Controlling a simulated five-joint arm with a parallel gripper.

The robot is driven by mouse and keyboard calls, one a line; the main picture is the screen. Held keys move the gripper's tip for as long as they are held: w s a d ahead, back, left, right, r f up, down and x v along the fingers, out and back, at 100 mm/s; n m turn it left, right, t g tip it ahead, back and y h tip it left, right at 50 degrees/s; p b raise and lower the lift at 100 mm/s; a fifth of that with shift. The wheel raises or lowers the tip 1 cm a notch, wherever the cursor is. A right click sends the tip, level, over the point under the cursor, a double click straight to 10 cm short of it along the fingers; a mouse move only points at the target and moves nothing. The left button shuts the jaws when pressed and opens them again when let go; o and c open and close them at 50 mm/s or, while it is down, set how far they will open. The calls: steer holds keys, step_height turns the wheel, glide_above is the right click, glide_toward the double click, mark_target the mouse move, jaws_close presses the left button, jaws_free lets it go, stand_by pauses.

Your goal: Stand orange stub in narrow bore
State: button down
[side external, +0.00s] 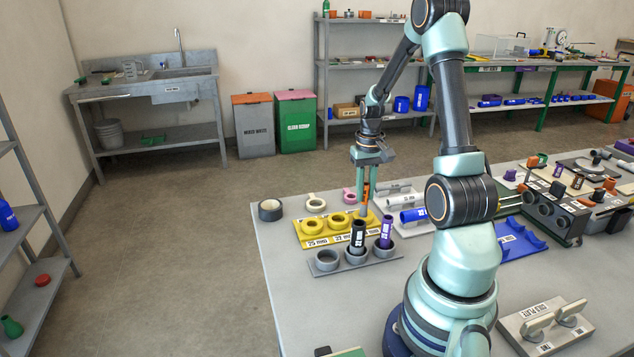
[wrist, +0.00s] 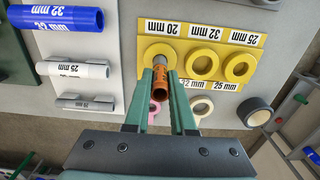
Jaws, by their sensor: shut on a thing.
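My gripper (side external: 366,186) is shut on the orange stub (wrist: 161,80), which hangs roughly upright between the fingers (wrist: 161,100). The stub is over the block's end bore (wrist: 149,52), beside the "20 mm" label in the wrist view. This bore is rightmost in the side view (side external: 369,215). The stub's lower end overlaps the bore's ring. I cannot tell whether it is inside or just above it, because the stub hides the hole.
A grey holder (side external: 322,270) with a black and a purple tube stands in front of the block. White, grey and blue pipes (wrist: 62,17) lie on racks to one side. Tape rolls (side external: 270,210) lie behind and beside the block.

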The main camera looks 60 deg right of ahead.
steer(key=shift+f, duration=0.45)
steer(key=c, duration=0.7)
jaws_free()
steer(key=shift+r, duration=0.1)
step_height(320, 180, up, 11)
steer(key=shift+r, duration=0.2)
steer(key=shift+w+a+r, duration=0.1)
steer(key=shift+r, duration=0.15)
steer(key=w+a+r+n+t, duration=0.1)
steer(key=a+r+n+t, duration=0.1)
steer(key=a, duration=0.7)
steer(key=w+a+r+n+t, duration=0.1)
steer(key=a+n, duration=0.3)
steer(key=a, duration=0.6)
steer(key=w+a+r+n+t, duration=0.1)
steer(key=a+r+n+t, duration=0.1)
steer(key=a, duration=0.8)
steer(key=shift+w+a+r+n+t, duration=0.1)
steer(key=shift+r+n+t, duration=0.2)
steer(key=shift+r+n, duration=0.35)
